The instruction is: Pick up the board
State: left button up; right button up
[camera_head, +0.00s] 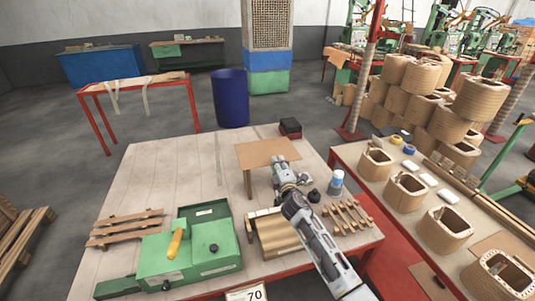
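A thin, flat brown board (262,151) is at the far middle of the large light wooden table (165,180). A narrow brown upright piece shows under its front left corner, so it seems raised above the tabletop. My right arm reaches in from the lower right. My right gripper (279,161) is at the board's front right edge and overlaps it in the view. The fingertips are small and partly hidden, so I cannot tell whether they are closed on the board. My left gripper is not in view.
A green metal box (165,258) with a yellow handle stands at the front left, near wooden slats (125,228). A dark red-black block (290,127), a blue-white bottle (336,182) and a small rack (347,217) are around the arm.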

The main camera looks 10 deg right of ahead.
dwell(0.4)
grip_shut()
dwell(0.4)
